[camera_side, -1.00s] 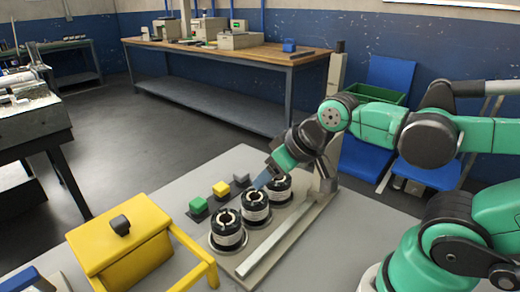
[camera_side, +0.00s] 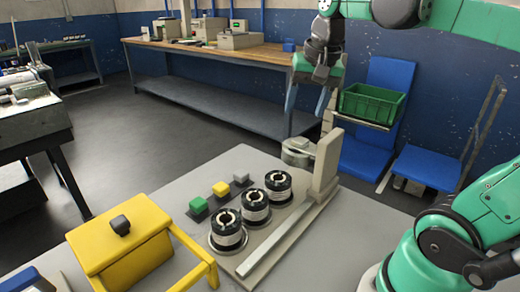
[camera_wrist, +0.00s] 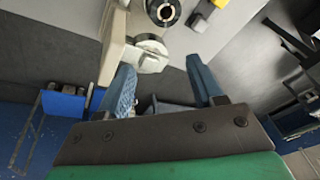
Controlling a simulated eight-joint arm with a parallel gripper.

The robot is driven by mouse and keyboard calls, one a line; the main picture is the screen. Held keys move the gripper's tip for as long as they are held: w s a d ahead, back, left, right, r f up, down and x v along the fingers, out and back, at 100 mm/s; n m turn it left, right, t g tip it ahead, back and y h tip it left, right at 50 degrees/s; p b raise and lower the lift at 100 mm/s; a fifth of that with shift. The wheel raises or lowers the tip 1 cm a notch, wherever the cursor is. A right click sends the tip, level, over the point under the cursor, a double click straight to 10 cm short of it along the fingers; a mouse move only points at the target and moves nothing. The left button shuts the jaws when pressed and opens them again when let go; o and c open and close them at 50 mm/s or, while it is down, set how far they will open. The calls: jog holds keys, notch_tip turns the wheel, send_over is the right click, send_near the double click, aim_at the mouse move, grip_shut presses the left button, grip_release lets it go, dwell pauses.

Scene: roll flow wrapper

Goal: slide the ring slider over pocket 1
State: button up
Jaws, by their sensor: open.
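My gripper (camera_side: 307,103) is open and empty, fingers down, above the far end of the wrapper. In the wrist view its fingers (camera_wrist: 160,72) spread on either side of a grey round part (camera_wrist: 151,54), apart from it. This round part, apparently the ring slider, sits beside the upright post (camera_side: 327,160) in the side view (camera_side: 297,150). Three black-and-white rolls stand in a row of pockets: a near one (camera_side: 228,232), a middle one (camera_side: 255,206) and a far one (camera_side: 279,186). I cannot tell which is pocket 1.
A pale rail (camera_side: 275,240) runs along the right of the rolls. A yellow box (camera_side: 120,245) is at front left. A green bin (camera_side: 374,104) stands behind.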

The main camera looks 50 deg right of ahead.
aim_at(332, 135)
jog(key=d+m+g, duration=0.1)
jog(key=d+m, duration=0.1)
jog(key=s+d+m+g, duration=0.1)
jog(key=d+m, duration=0.2)
jog(key=s+d+m+y, duration=0.1)
jog(key=d+m, duration=0.1)
jog(key=shift+d+f+g, duration=0.2)
jog(key=shift+d+g, duration=0.2)
jog(key=shift+m, duration=0.5)
jog(key=f, duration=0.4)
jog(key=shift+s+d, duration=0.2)
jog(key=shift+d, duration=0.05)
jog(key=shift+f, duration=3.4)
jog(key=shift+c, duration=0.2)
grip_shut()
jog(key=shift+a, duration=0.1)
